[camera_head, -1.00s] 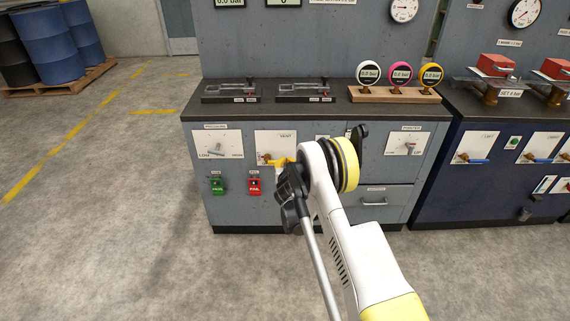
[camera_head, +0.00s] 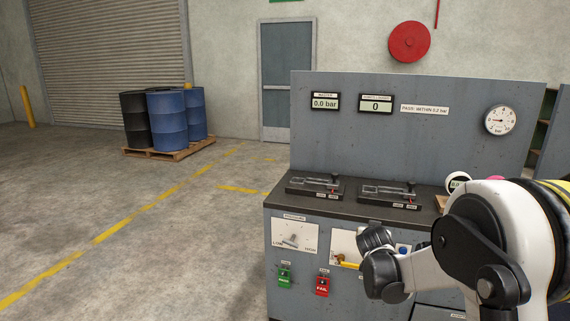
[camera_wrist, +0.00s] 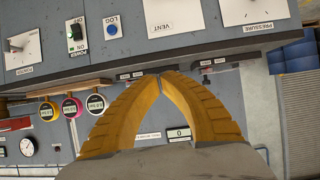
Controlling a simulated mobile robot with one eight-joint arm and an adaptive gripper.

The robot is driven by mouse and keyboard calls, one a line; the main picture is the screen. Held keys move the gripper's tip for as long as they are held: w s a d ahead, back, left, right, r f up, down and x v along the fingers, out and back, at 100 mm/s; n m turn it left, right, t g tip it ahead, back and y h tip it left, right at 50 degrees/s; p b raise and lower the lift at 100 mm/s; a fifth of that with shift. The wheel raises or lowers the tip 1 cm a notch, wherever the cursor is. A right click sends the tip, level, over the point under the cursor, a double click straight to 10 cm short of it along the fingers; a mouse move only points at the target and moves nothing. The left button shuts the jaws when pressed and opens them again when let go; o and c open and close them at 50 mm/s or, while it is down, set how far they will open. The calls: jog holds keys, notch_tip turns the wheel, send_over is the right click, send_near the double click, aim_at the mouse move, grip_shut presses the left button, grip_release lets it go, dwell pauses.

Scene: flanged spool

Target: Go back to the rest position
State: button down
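My gripper shows in the wrist view (camera_wrist: 161,76) as two yellow ridged fingers whose tips meet, with nothing visible between them. In the head view my arm is folded at the lower right, in front of the grey console (camera_head: 420,115). The fingers cannot be made out clearly there. The wrist view is upside down and shows the console front, with the VENT plate (camera_wrist: 174,18) and the PRESSURE plate (camera_wrist: 250,10), beyond the fingers.
On the console top are two clamp fixtures (camera_head: 315,187) (camera_head: 388,194). A green button (camera_head: 284,277) and a red FAIL button (camera_head: 322,284) are on its front. Three small gauges (camera_wrist: 70,107) show in the wrist view. Drums (camera_head: 166,118) stand on a pallet; the left floor is clear.

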jog(key=s+a+r+n+g+y, duration=0.15)
jog(key=s+r, duration=0.35)
jog(key=s, duration=0.5)
jog(key=s+a+r+g, duration=0.15)
jog(key=s+r, duration=0.25)
jog(key=s, duration=0.7)
jog(key=s+a+f+n+y, duration=0.1)
jog(key=s+a+f, duration=0.1)
jog(key=s, duration=0.8)
jog(key=s+a+f+n+g+y, duration=0.1)
jog(key=s+a, duration=0.3)
jog(key=s, duration=0.7)
jog(key=shift+s+f+g, duration=0.2)
jog(key=shift+f+g, duration=0.1)
jog(key=shift+f, duration=0.2)
